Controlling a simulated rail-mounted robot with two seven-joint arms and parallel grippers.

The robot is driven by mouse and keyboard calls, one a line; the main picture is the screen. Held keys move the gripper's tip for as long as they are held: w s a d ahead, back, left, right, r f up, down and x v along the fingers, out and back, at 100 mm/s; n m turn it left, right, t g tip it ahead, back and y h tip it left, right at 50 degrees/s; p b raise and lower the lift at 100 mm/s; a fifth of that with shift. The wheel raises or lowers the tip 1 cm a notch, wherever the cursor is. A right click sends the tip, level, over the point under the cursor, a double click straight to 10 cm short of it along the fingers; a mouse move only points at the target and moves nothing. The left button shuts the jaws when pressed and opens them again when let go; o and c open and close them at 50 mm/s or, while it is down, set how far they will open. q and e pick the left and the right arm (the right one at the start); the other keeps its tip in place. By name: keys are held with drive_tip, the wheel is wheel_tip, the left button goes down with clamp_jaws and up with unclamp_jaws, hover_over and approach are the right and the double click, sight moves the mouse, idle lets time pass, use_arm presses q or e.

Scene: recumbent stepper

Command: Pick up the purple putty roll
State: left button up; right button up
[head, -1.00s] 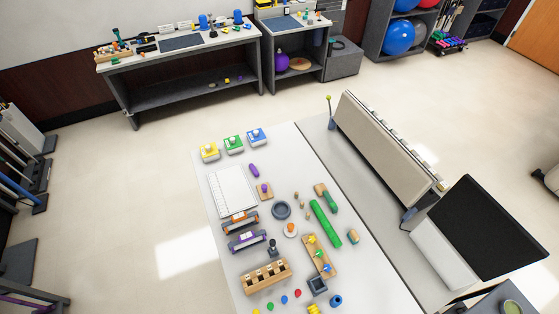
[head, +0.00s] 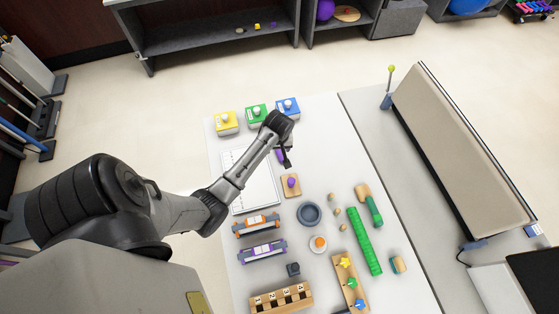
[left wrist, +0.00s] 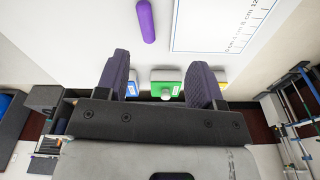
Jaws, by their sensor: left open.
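The purple putty roll (head: 280,156) lies on the white table, to the right of the ruled white sheet. My left gripper (head: 287,158) is over it in the head view and hides part of it. In the left wrist view the whole visible roll (left wrist: 146,20) lies beyond the two fingertips, near the top edge. My left gripper (left wrist: 161,62) is open, with nothing between its fingers. The fingers and the roll look apart in that view. My right gripper is in neither view.
Yellow (head: 227,123), green (head: 257,114) and blue (head: 288,107) button blocks stand at the table's far edge. A wooden piece with a purple knob (head: 291,186) lies close to the roll. The white sheet (head: 240,170) is left of it. A dark ring (head: 310,214) lies nearer.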

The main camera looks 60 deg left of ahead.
use_arm(q)
drive_tip(key=w+a+f+n+h+b, duration=0.1)
drive_tip(key=w+a+f+n+b, duration=0.1)
drive_tip(key=w+f+n, duration=0.15)
drive_tip(key=b, duration=0.2)
approach(280, 154)
drive_tip(key=d+f, duration=0.3)
drive_tip(key=shift+s+d+f, duration=0.15)
drive_tip(key=shift+d+f, duration=0.05)
drive_tip(key=shift+f, duration=1)
wheel_tip(280, 154, down, 4)
drive_tip(key=shift+f+b, duration=0.1)
drive_tip(key=shift+b, duration=0.45)
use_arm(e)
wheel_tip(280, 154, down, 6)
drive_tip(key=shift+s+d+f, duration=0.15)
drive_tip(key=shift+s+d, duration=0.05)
use_arm(q)
drive_tip(key=c, duration=0.9)
drive_tip(key=shift+c, duration=0.6)
